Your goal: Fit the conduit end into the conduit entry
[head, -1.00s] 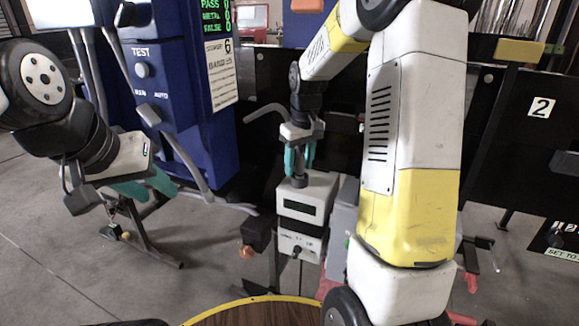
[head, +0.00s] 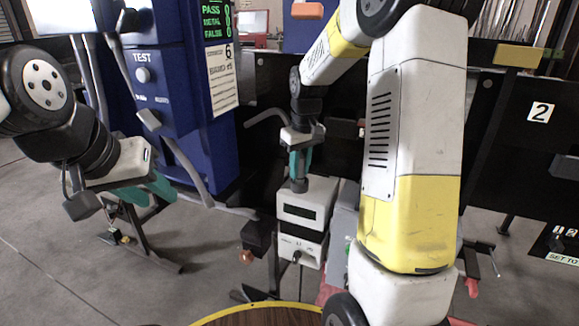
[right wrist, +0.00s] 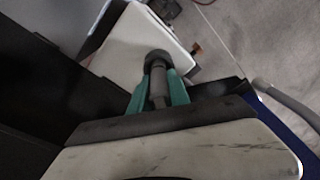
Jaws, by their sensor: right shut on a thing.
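My right gripper (head: 300,163) is shut on the grey cylindrical conduit end (head: 299,185), pointing down over the white control box (head: 308,204). In the right wrist view the teal fingers of my right gripper (right wrist: 158,97) grip the conduit end (right wrist: 158,84). A dark ring, which looks like the conduit entry (right wrist: 157,58), shows at its tip on the box top (right wrist: 125,45). The tip covers the opening, so I cannot tell how deep it sits. My left gripper (head: 150,190) hangs at the left, its teal fingers apart and empty.
A blue cabinet (head: 180,120) with a green-lettered display stands behind at left. A grey hose (head: 185,163) runs down its front. Dark panels (head: 420,140) stand behind my right arm. A round wooden table edge (head: 262,312) is at the bottom. Open floor (head: 60,260) lies at left.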

